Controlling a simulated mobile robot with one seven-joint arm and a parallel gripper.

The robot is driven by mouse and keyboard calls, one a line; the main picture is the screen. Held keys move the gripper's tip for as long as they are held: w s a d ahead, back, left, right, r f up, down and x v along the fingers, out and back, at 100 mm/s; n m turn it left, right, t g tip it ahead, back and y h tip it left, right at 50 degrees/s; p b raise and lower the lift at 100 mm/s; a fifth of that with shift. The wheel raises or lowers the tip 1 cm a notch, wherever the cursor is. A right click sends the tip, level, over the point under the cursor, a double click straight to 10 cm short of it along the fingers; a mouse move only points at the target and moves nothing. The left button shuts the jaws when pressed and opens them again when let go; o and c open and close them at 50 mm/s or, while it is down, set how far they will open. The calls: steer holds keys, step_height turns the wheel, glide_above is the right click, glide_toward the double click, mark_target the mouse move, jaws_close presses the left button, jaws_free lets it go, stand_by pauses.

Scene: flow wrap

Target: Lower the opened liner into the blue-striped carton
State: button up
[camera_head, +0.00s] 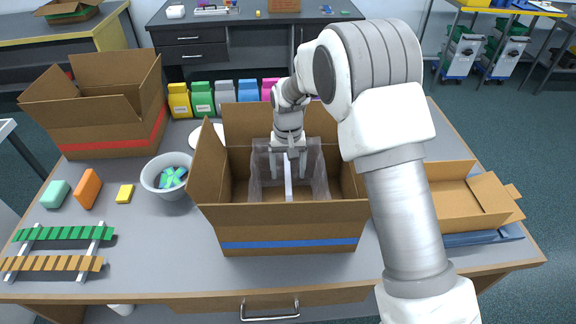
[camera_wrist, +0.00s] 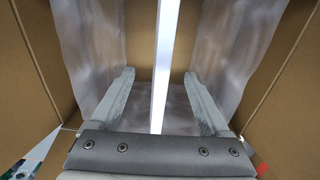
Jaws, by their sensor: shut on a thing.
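The blue-striped carton (camera_head: 290,222) stands open at the front middle of the table, its flaps raised or folded out. The opened liner (camera_head: 318,178) is a clear, translucent bag inside the carton. A pale strip (camera_head: 288,185) runs across its middle. My gripper (camera_head: 288,166) points down into the carton, shut on the liner. In the wrist view my fingers (camera_wrist: 160,76) stand apart on either side of the pale strip, and liner walls (camera_wrist: 90,45) rise between them and the brown carton walls. The liner's bottom and its contact with the carton floor are not clear.
A red-striped carton (camera_head: 110,133) stands back left. A bowl with green-blue pieces (camera_head: 166,175) sits left of the blue-striped carton. Coloured packs (camera_head: 202,99) line the back. Another open carton (camera_head: 455,200) lies right, beyond my arm. Green and orange racks (camera_head: 60,233) lie front left.

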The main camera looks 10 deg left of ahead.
steer(key=shift+f, duration=0.4)
steer(key=o, duration=1.2)
steer(key=shift+r, duration=0.1)
step_height(320, 180, up, 17)
steer(key=shift+r+b, duration=0.1)
steer(key=shift+b, duration=0.3)
